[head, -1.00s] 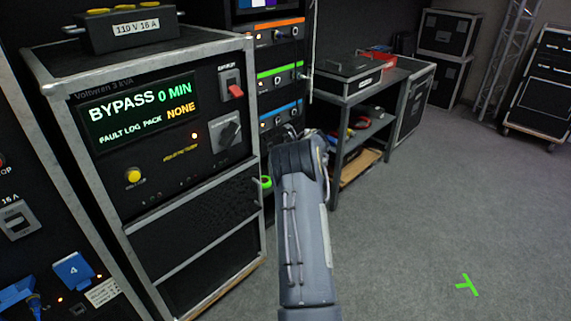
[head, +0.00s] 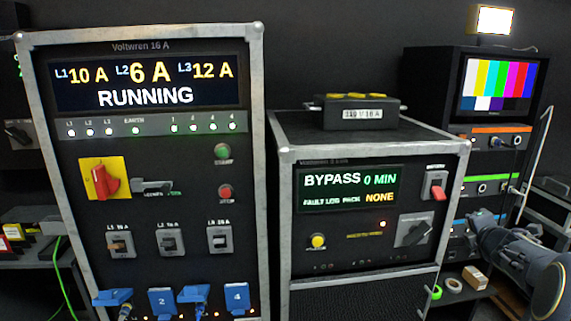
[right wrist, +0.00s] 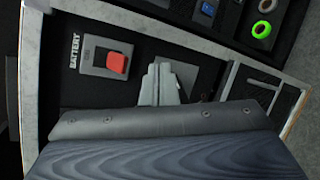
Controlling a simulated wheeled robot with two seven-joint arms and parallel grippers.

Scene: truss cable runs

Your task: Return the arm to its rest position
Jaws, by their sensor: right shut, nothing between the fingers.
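In the right wrist view, my right gripper (right wrist: 163,85) has its pale fingers shut together and empty. They point at the black front panel of the power unit, beside the red battery switch (right wrist: 117,63). I cannot tell how far they are from the panel. In the head view my right arm (head: 520,255) comes in at the right edge and reaches toward the shelf rack, right of the power unit (head: 455,160); its fingers cannot be made out there. My left gripper is not in view.
The power unit's screen reads BYPASS 0 MIN. Its battery switch (head: 437,187) and dark rotary switch (head: 413,230) are close to my right arm. A tall distribution cabinet (head: 150,215) with blue plugs stands left. Green tape (head: 453,285) lies low at right.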

